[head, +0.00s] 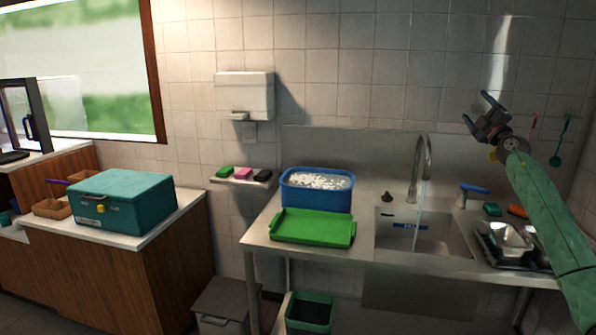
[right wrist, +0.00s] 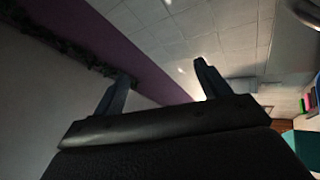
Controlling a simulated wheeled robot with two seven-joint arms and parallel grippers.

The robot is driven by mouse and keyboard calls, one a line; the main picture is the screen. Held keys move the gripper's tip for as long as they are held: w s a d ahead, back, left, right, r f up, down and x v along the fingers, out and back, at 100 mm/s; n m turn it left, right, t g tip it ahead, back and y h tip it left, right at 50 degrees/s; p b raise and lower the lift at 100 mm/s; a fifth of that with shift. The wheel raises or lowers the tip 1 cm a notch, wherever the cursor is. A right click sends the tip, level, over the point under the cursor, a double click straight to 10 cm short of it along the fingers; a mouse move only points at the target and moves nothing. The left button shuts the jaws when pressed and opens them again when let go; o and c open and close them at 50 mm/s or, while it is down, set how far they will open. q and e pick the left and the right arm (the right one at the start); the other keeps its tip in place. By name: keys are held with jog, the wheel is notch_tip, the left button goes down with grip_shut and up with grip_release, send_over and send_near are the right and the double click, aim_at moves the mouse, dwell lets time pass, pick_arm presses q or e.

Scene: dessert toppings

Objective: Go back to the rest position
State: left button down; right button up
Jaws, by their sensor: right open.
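My right gripper (head: 482,114) is raised in the air at the right of the head view, in front of the tiled wall and above the right end of the sink counter. Its two fingers are apart with nothing between them. In the right wrist view the open fingers (right wrist: 160,88) point toward the ceiling and upper wall, and the gap between them is empty. My right arm (head: 548,205) reaches up from the lower right corner. My left gripper is in neither view.
A metal counter (head: 262,238) holds a blue tub (head: 318,198) of white pieces, a green tray (head: 312,228), and a sink (head: 440,240) with a running tap (head: 424,165). Metal bowls (head: 508,238) sit below my right arm. A teal box (head: 130,200) stands on the left counter.

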jog(key=s+a+r+m+h, duration=0.3)
jog(key=s+r+m+h, duration=0.5)
jog(key=m+h, duration=0.65)
jog(key=s+a+f+g+y, duration=0.2)
jog(key=s+a+f+g, duration=0.4)
jog(key=f, duration=0.9)
jog(key=s+a+f+g+y, duration=0.3)
jog(key=s+a+f, duration=0.65)
jog(key=f, duration=0.65)
jog(key=s+a+f+g+y, duration=0.2)
jog(key=s+a+f+g, duration=0.35)
jog(key=f, duration=0.95)
jog(key=s+a+f+g+y, duration=0.1)
jog(key=s+a+f, duration=0.4)
jog(key=s+f, duration=0.5)
jog(key=s+a+f+g+y, duration=0.2)
jog(key=s+a+f+g, duration=0.2)
jog(key=s+f, duration=0.7)
jog(key=s+a+f+g+y, duration=0.2)
jog(key=s+a+f, duration=0.5)
jog(key=s, duration=1.5)
notch_tip(320, 180, down, 3)
jog(key=shift+s+a+f+m, duration=0.15)
jog(key=shift+s+a+m, duration=0.15)
jog(key=shift+s+m, duration=0.1)
